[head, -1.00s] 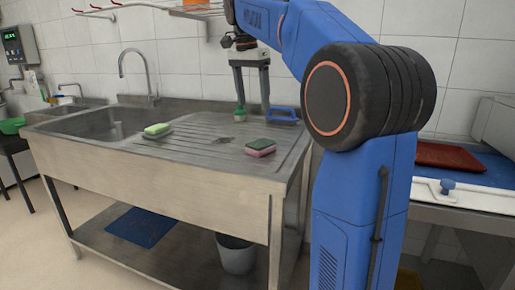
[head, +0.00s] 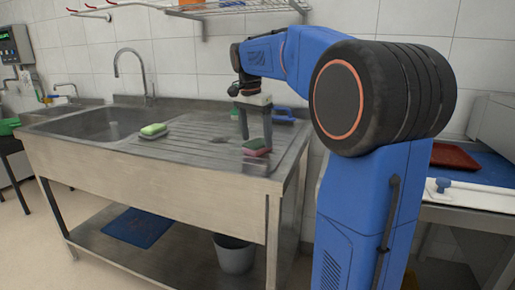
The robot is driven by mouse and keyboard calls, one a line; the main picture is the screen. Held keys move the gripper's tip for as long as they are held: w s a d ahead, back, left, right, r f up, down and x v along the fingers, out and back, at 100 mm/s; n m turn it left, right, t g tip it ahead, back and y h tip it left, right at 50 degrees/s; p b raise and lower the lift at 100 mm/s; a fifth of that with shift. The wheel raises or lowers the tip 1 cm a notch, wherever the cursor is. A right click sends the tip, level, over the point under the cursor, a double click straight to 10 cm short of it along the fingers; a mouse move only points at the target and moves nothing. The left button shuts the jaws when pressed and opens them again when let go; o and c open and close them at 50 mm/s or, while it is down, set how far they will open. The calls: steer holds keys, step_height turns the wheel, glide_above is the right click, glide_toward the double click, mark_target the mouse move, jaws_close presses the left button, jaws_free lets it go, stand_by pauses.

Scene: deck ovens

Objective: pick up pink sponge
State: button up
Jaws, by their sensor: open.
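The pink sponge (head: 256,152) has a darker top layer and lies on the ribbed drainboard (head: 200,152) of the steel sink unit, near its front right. My gripper (head: 256,138) is open and points down, with its two fingers just above or around the sponge. One finger partly covers the sponge's right side. I cannot tell whether the fingers touch it.
A green and pale sponge (head: 154,130) lies left on the drainboard near the sink basin (head: 95,122). A blue-handled item (head: 283,115) lies behind my gripper. A wire rack (head: 225,8) hangs above. A red tray (head: 453,157) is at right.

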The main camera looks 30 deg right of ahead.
mark_target(257, 143)
steer(key=shift+d+f, duration=0.2)
steer(key=shift+f, duration=1)
steer(key=c, duration=1.2)
step_height(257, 143, up, 10)
steer(key=o, duration=0.5)
steer(key=c, duration=0.3)
